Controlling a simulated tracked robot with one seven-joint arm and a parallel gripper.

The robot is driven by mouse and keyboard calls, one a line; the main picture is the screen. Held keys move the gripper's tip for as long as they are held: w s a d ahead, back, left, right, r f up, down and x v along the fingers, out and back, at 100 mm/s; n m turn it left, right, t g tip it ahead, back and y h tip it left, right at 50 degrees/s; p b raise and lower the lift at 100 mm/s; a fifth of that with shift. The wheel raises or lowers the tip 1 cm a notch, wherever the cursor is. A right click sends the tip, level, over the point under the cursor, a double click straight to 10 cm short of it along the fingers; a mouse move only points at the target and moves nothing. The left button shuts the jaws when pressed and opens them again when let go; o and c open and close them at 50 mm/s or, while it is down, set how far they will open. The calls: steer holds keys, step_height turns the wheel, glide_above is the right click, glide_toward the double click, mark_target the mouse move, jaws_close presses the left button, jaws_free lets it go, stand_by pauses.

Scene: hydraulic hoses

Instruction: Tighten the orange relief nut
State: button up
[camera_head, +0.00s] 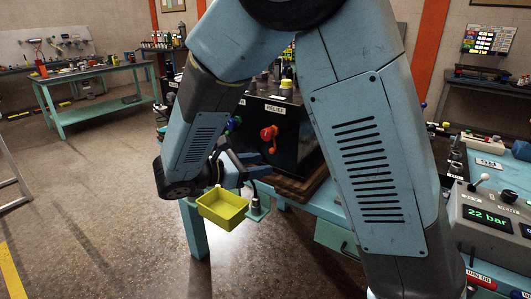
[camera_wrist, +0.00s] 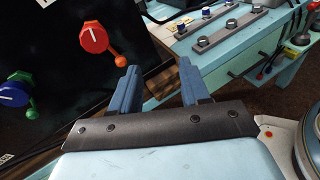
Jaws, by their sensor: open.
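A black panel (camera_wrist: 60,100) carries a red knob (camera_wrist: 94,37) with a white pointer mark and an orange lever ending in a ball (camera_wrist: 120,61). In the head view the red knob (camera_head: 267,132) and orange lever (camera_head: 271,149) sit below a RELIEF label (camera_head: 275,109). I cannot make out a separate nut; the orange part is at this knob. My gripper (camera_wrist: 160,75) is open, with nothing between its blue fingers. Its left finger appears close to the orange ball in the wrist view; I cannot tell the gap. In the head view my gripper (camera_head: 263,164) is just below and left of the lever.
A blue knob (camera_wrist: 13,94) with a green lever is left of the red one. A yellow tray (camera_head: 224,207) is below my gripper. A gauge box (camera_head: 491,219) at right reads 22 bar. A bench (camera_head: 104,76) stands far left, with open floor before it.

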steer(key=w+a+f+n+t, duration=0.1)
steer(key=a+f+n+t, duration=0.1)
steer(key=a+n+t, duration=0.35)
steer(key=shift+m+g, duration=0.75)
steer(key=shift+m, duration=0.2)
steer(key=x, duration=1.2)
steer(key=shift+w+a, duration=0.25)
steer(key=shift+w, duration=0.2)
